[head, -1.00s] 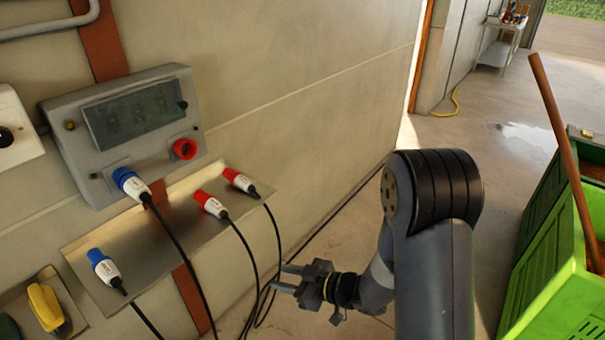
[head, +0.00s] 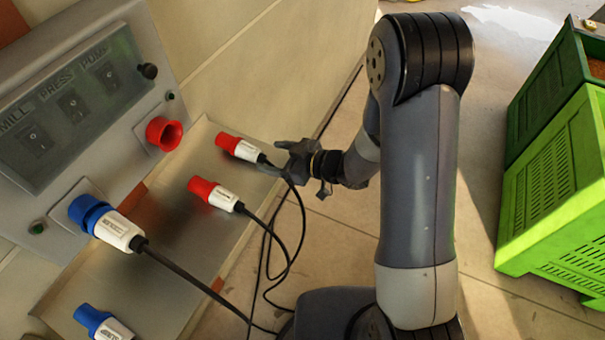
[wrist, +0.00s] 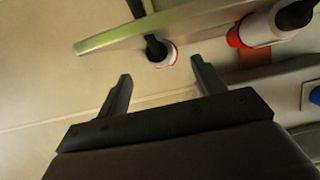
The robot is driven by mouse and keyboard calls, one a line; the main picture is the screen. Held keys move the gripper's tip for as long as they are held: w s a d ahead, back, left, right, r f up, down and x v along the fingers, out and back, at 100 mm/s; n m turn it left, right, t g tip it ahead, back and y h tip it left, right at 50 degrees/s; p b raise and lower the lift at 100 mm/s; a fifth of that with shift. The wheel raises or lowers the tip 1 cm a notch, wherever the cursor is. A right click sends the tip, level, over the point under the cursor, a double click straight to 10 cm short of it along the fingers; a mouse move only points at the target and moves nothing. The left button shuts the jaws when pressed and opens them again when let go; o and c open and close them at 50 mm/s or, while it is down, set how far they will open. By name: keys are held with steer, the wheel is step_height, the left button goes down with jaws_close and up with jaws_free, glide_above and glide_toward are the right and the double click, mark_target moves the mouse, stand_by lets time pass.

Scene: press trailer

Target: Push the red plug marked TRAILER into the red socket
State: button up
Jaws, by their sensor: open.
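The red socket (head: 164,133) is on the lower right of the grey panel box and is empty. Two red plugs with white bodies lie on the metal shelf: one farther right (head: 240,149) and one nearer (head: 215,194). Their labels are too small to read, so I cannot tell which is TRAILER. My gripper (head: 277,157) is open, close to the cable end of the farther red plug. In the wrist view, a red-and-white plug (wrist: 165,58) shows just beyond and between the open fingertips (wrist: 162,68). I cannot tell whether they touch it.
A blue plug (head: 105,222) sits in a panel socket; another blue plug (head: 103,323) lies on the metal shelf (head: 160,262). Black cables (head: 262,250) hang below the shelf near my arm. Green crates (head: 550,180) stand right, with open floor between.

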mark_target(259, 154)
steer(key=shift+b+x, duration=1.15)
steer(key=shift+x, duration=2.95)
steer(key=shift+r, duration=0.1)
steer(key=shift+c, duration=0.2)
steer(key=shift+s, duration=0.1)
steer(key=c, duration=1.1)
steer(key=shift+r+p+v, duration=0.2)
steer(key=shift+p+v, duration=0.15)
steer(key=shift+v, duration=0.6)
steer(key=shift+r+p+v, duration=0.2)
steer(key=shift+p+v, duration=0.2)
steer(key=shift+v, duration=0.5)
steer(key=shift+r+p+v, duration=0.2)
steer(key=shift+p+v, duration=0.15)
steer(key=shift+v, duration=0.6)
steer(key=shift+a, duration=0.15)
